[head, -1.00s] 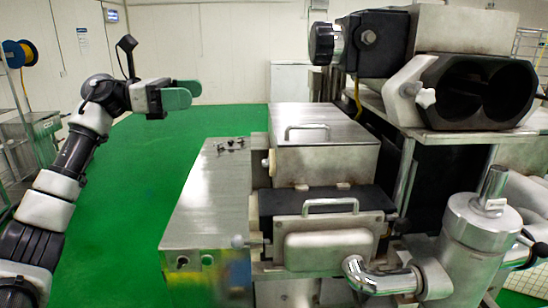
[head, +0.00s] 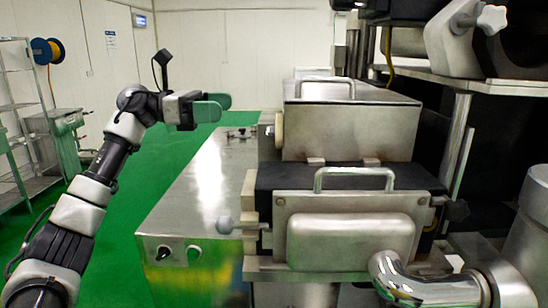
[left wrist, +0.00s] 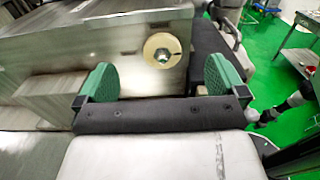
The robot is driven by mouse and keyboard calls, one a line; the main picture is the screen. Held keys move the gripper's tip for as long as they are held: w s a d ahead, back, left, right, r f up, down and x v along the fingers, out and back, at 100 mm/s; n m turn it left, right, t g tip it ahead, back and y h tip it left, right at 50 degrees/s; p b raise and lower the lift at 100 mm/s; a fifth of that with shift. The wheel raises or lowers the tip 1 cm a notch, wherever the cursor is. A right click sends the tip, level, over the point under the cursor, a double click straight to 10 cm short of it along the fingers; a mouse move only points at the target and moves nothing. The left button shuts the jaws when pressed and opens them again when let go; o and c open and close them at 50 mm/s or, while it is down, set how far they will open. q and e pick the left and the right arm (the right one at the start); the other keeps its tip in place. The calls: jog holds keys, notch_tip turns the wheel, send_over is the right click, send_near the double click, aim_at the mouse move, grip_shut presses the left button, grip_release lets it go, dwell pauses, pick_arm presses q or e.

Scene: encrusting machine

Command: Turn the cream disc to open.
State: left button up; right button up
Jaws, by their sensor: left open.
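The cream disc (left wrist: 162,49) is round with a metal nut at its centre and a slot at its right side. It sits on the metal side wall of the machine's box. In the head view the disc (head: 279,130) shows nearly edge-on, at the box's left side. My left gripper (head: 211,106) has green fingertips and is left of the disc in the head view, apart from it. In the left wrist view my left gripper (left wrist: 160,76) is open and empty, with the disc showing between and beyond the fingers. My right gripper is not in view.
The metal box (head: 350,130) has a handle on its lid. A wire shelf (head: 20,130) is at the far left. Green floor (head: 110,240) is free left of the cabinet.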

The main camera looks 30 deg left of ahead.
aim_at(279, 131)
pick_arm(q)
notch_tip(279, 131, down, 6)
jog(key=b, duration=0.4)
jog(key=p+x, duration=0.2)
jog(key=x, duration=0.9)
jog(key=shift+r+p, duration=0.25)
jog(key=shift+p, duration=0.15)
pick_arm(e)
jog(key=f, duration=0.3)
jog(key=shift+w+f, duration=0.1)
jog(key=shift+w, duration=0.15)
pick_arm(q)
jog(key=shift+a, duration=0.1)
jog(key=c, duration=0.9)
